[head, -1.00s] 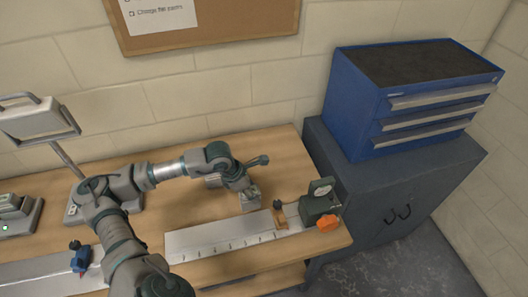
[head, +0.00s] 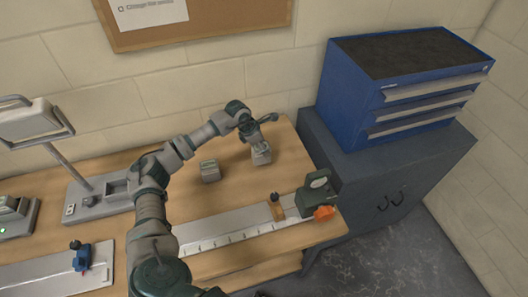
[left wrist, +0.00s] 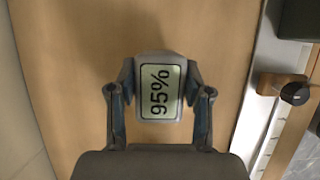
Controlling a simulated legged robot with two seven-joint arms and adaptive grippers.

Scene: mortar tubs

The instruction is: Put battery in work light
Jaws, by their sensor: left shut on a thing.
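My left gripper (head: 258,140) is at the back right of the workbench. It is shut on a grey battery (head: 261,155), which hangs below the fingers. In the left wrist view the battery (left wrist: 160,92) sits between both fingertips (left wrist: 160,95), and its display reads 95%. The work light (head: 30,118) stands at the left, its lamp head on a slanted pole. Its grey base (head: 90,208) has an open recess (head: 116,188) that looks empty. My right gripper is not in view.
A second battery (head: 209,171) stands mid-bench, left of the held one. A charger (head: 15,222) with a green light is at far left. A ruled metal rail (head: 225,235) with an orange-brown stop and green device lies in front. A blue drawer chest (head: 400,90) stands right.

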